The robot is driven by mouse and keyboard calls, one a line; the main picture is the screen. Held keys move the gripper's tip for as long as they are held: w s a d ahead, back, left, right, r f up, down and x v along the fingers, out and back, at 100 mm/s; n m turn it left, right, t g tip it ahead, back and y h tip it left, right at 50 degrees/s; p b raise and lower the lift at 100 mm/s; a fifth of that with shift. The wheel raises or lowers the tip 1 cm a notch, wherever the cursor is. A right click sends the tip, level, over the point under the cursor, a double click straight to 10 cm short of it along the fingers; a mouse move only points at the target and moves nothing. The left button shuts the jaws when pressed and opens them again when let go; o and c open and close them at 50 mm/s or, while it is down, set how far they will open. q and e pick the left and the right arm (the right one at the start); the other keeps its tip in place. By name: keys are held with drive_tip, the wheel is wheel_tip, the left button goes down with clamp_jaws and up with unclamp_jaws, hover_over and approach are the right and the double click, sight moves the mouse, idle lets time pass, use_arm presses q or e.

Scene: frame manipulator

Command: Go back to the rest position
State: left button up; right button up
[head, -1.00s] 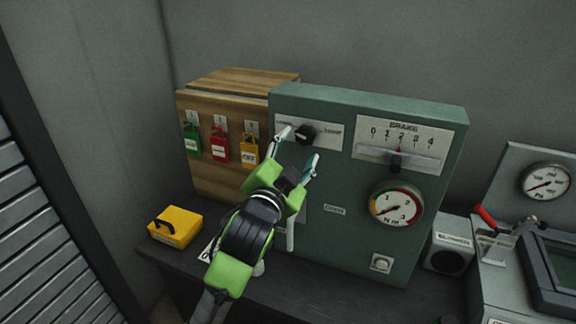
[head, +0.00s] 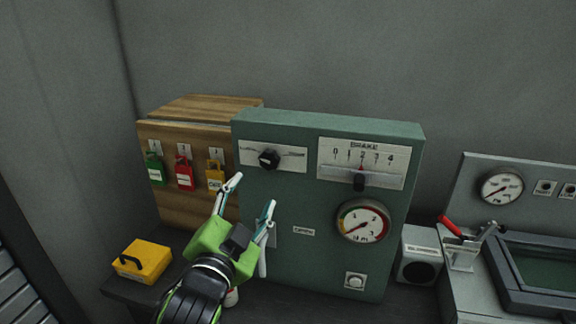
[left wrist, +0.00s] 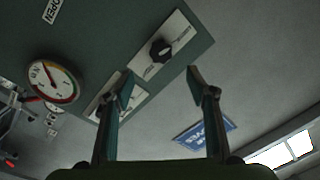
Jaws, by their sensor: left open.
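My left gripper (head: 251,197) is open and empty in the head view, below and in front of the black rotary knob (head: 268,159) on the green panel box (head: 290,200). It is apart from the knob. In the left wrist view its two fingers (left wrist: 160,88) stand wide apart with nothing between them, and the knob (left wrist: 161,50) shows above. My right gripper is in neither view.
A wooden box (head: 190,205) with green, red and yellow padlocks stands left of the panel. A yellow box (head: 150,257) with a black handle lies at the table's left. A small speaker (head: 419,262) and a red-handled lever (head: 452,227) are on the right.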

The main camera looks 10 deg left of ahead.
use_arm(q)
drive_tip(key=s+a+f+n+g, duration=0.1)
drive_tip(key=s+f+n+g, duration=0.2)
drive_tip(key=f, duration=0.7)
drive_tip(key=s+f+g, duration=0.4)
drive_tip(key=f, duration=0.6)
drive_tip(key=s+f+n+g, duration=0.2)
drive_tip(key=s+f+g, duration=0.2)
drive_tip(key=s+f, duration=0.5)
drive_tip(key=s+f+n+g, duration=0.1)
drive_tip(key=s+f+g, duration=0.4)
drive_tip(key=s, duration=0.6)
wheel_tip(320, 180, down, 33)
drive_tip(key=s+b, duration=0.2)
drive_tip(key=b, duration=0.4)
drive_tip(key=s+a+f+b, duration=0.1)
drive_tip(key=s+f+b, duration=0.1)
drive_tip(key=s+f, duration=0.7)
drive_tip(key=s+a+f+g+b, duration=0.1)
drive_tip(key=s+a+f+b, duration=0.1)
drive_tip(key=s+f, duration=0.6)
wheel_tip(320, 180, down, 5)
drive_tip(key=shift+s+r+h+b, duration=0.1)
drive_tip(key=shift+s+h+b, duration=0.2)
drive_tip(key=shift+s+b, duration=0.1)
